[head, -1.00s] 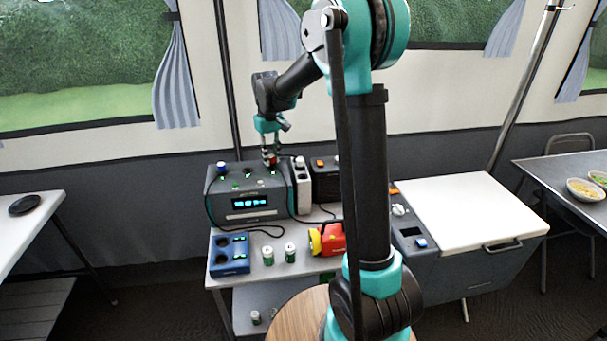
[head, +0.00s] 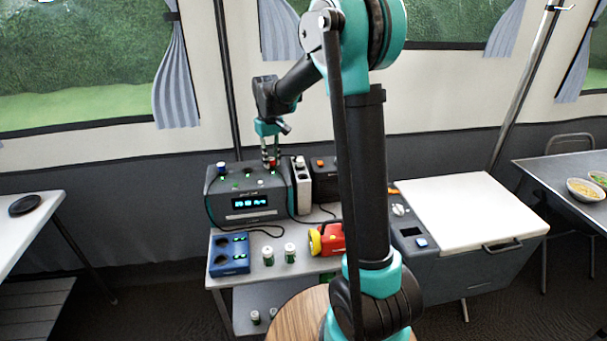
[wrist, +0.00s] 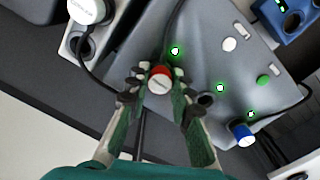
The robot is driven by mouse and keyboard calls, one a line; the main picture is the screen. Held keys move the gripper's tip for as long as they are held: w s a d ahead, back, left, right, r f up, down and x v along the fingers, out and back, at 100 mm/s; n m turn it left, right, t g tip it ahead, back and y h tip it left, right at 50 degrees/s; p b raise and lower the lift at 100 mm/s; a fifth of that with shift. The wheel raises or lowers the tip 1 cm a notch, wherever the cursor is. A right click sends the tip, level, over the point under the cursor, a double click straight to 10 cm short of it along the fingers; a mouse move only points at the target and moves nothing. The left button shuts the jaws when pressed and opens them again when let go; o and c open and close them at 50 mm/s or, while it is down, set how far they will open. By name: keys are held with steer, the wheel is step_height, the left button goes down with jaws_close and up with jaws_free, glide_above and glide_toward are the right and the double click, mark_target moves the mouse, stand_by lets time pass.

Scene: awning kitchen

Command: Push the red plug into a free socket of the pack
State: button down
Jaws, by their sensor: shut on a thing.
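The pack (head: 250,194) is a grey box with a lit blue display on its front. Its sloping top also fills much of the wrist view (wrist: 215,60). The red plug (wrist: 160,80) is between the fingers of my gripper (wrist: 158,88), which is shut on it. In the head view, my gripper (head: 270,155) holds the red plug (head: 272,164) at the right part of the pack's top. I cannot tell whether the plug touches the pack. A dark open socket (wrist: 205,98) shows beside it. A blue plug (wrist: 243,133) sits in another socket.
A white socket strip (wrist: 85,42) with a white plug stands beside the pack. Black cables run around the pack. A blue battery charger (head: 228,255), green-labelled cells (head: 268,256) and a red-yellow torch (head: 328,238) are in front on the shelf.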

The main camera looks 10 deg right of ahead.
mark_target(271, 159)
steer(key=c, duration=1.3)
jaws_free()
steer(key=shift+o, duration=0.5)
steer(key=shift+o, duration=0.9)
steer(key=shift+r, duration=3.45)
